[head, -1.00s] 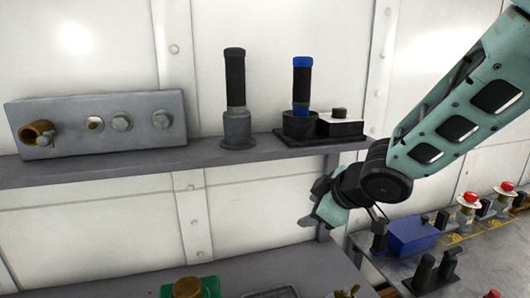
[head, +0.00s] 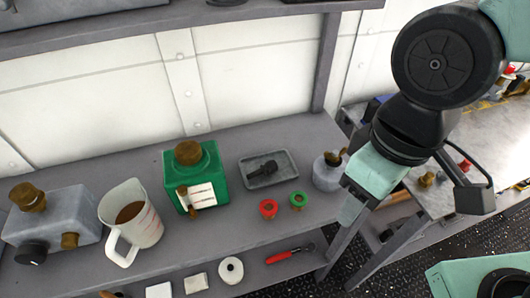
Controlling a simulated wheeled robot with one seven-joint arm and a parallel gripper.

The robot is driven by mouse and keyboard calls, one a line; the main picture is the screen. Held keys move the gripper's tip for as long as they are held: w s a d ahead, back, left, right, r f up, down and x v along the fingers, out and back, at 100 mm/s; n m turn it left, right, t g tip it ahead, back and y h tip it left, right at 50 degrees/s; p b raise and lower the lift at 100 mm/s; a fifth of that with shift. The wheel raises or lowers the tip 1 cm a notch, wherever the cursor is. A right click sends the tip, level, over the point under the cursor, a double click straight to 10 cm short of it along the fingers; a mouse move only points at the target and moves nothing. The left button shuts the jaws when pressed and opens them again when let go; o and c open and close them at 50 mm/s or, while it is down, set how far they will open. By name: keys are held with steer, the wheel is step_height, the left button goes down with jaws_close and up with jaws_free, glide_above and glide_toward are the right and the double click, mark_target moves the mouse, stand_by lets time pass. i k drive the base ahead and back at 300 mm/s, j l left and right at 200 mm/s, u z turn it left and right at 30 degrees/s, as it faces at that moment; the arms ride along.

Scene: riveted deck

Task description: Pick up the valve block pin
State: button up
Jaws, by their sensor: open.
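A small dark pin-like piece (head: 263,169) lies in a shallow grey tray (head: 284,178) on the bench. I cannot tell for sure whether it is the valve block pin. A grey block (head: 62,222) with brass caps and a black knob stands at the far left of the bench. A green block (head: 208,160) with a brass cap, a white label and a small brass piece on its front stands left of the tray. My gripper (head: 352,208) is open and points down, right of the tray and apart from it. Its far finger is largely hidden.
A measuring jug (head: 128,222) of brown liquid stands left of the green block. Red (head: 268,208) and green (head: 298,200) rings and a grey pot (head: 327,172) are near the tray. A lower shelf holds a red-handled tool (head: 290,254) and a white roll (head: 231,270).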

mark_target(271, 167)
steer(key=z, duration=0.75)
steer(key=k+j+z, duration=0.15)
steer(key=j+z, duration=0.15)
steer(key=k+j+z, duration=0.2)
steer(key=j+z, duration=0.15)
steer(key=k+j+z, duration=0.3)
steer(key=k+j, duration=0.15)
steer(key=j, duration=0.15)
steer(key=k+j, duration=0.15)
steer(key=j, duration=0.15)
